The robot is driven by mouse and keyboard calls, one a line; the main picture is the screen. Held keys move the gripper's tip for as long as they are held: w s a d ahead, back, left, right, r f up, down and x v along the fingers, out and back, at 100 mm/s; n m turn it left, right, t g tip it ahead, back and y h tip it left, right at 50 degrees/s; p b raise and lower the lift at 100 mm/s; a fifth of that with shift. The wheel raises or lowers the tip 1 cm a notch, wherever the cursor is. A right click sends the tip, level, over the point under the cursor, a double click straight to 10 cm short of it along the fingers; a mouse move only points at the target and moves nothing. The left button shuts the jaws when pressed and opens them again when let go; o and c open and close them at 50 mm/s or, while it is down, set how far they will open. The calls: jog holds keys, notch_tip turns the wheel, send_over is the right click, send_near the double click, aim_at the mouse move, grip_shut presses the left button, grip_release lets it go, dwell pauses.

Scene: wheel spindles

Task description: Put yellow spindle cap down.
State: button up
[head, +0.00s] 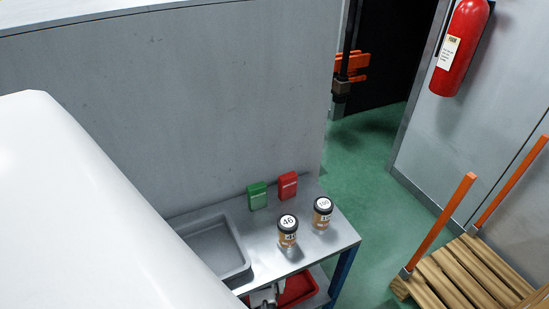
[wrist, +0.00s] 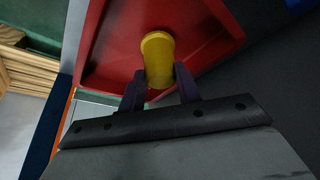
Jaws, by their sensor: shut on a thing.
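The yellow spindle cap (wrist: 157,52) shows in the wrist view, upper middle, between the dark fingers of my gripper (wrist: 160,82). My gripper is shut on it. The cap is over the red tray (wrist: 105,45); I cannot tell whether it touches the tray floor. In the head view the red tray (head: 300,288) is on the lower shelf under the metal table, partly cut off by the tabletop. Part of my gripper (head: 265,297) seems to show beside the tray there, and the cap is hidden in that view.
A blue table leg (head: 343,272) stands right of the tray. A wooden pallet (head: 470,272) lies further right.

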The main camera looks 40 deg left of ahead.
jog(key=shift+s+f, duration=0.15)
jog(key=shift+f, duration=0.7)
jog(key=shift+d+r, duration=0.15)
jog(key=o, duration=1)
